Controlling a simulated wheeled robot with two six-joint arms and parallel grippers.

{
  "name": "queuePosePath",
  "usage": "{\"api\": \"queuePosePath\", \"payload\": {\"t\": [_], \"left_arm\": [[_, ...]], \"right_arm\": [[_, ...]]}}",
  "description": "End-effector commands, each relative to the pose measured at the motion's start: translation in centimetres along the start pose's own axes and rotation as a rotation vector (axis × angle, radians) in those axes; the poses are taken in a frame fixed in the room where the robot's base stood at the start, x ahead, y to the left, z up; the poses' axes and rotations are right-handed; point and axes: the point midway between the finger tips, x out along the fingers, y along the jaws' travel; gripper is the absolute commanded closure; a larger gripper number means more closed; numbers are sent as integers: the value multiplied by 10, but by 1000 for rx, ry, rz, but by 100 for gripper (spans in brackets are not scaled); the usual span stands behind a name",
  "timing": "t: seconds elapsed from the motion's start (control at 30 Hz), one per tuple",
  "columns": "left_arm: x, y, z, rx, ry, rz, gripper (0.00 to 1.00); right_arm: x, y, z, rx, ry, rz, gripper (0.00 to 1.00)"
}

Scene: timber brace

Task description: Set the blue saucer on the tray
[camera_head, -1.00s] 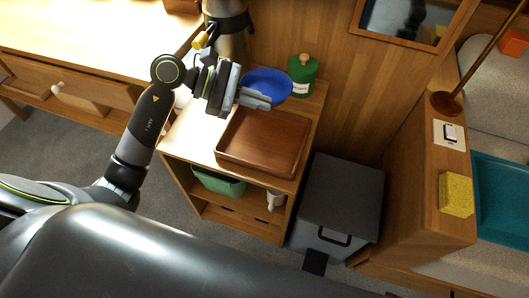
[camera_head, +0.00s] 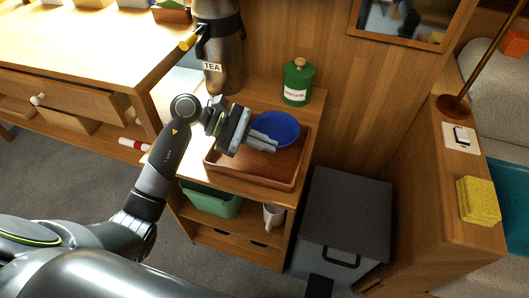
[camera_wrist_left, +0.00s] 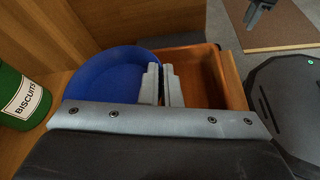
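The blue saucer (camera_head: 276,128) is at my left gripper (camera_head: 262,142), over the back part of the brown wooden tray (camera_head: 293,178). In the left wrist view the saucer (camera_wrist_left: 100,75) lies left of the closely spaced fingers (camera_wrist_left: 161,84), which pinch its rim. The saucer covers part of the tray (camera_wrist_left: 232,85) there and reaches past its edge. I cannot tell whether its underside touches the tray. A dark part at the top right of the wrist view looks like my right gripper (camera_wrist_left: 258,14); its opening is unclear.
The tray sits on a small wooden cabinet. A green biscuits tin (camera_head: 298,84) and a large tea canister (camera_head: 220,55) stand behind it. A grey bin (camera_head: 345,215) is to the right. A green tub (camera_head: 212,200) and a white mug (camera_head: 273,215) are on the shelf below.

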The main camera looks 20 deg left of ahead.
Motion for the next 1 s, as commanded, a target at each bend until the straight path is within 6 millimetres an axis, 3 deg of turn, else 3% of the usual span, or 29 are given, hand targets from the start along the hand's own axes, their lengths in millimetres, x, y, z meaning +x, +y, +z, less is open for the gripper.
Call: {"api": "queuePosePath", "payload": {"t": [0.23,0.6,0.8,1.0], "left_arm": [[13,-10,-28,-2,-2,0,100],[14,-11,-33,1,-1,1,100],[14,-11,-32,0,0,0,74],[14,-11,-32,0,0,0,74]], "right_arm": [[-2,-2,-2,-2,18,-10,64],[-2,-4,-3,-3,27,-17,64],[-7,-4,-6,-5,35,-18,64],[-7,-4,-5,-5,33,-17,64]]}}
